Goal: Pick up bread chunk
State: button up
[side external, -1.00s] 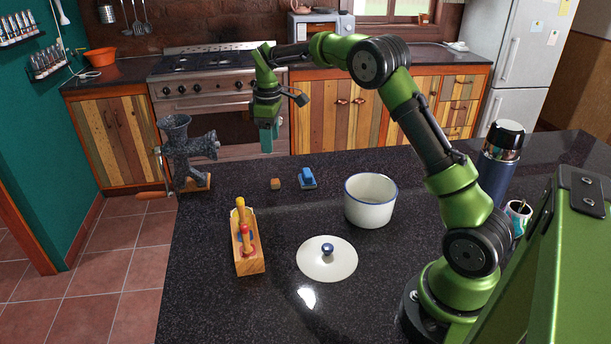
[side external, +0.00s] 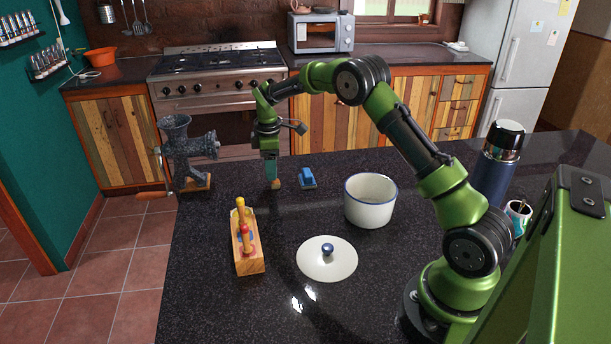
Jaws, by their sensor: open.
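The bread chunk (side external: 276,184) is a small brown block on the dark countertop, left of a blue object. My gripper (side external: 272,180) points straight down over it, with the teal fingers at the chunk's level. The fingers cover the upper part of the chunk in this view. The jaws are open, and I cannot tell whether either finger touches the chunk.
A small blue object (side external: 307,178) lies just right of the chunk. A white pot (side external: 371,213), its lid (side external: 340,262) and a wooden toy box (side external: 251,263) stand nearer. A grey grinder (side external: 183,150) is at the left edge. A dark flask (side external: 494,172) stands right.

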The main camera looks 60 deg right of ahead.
aim_at(275, 184)
jog(key=f, duration=0.5)
jog(key=shift+d+f, duration=0.15)
jog(key=shift+d, duration=0.2)
jog(key=c, duration=1.1)
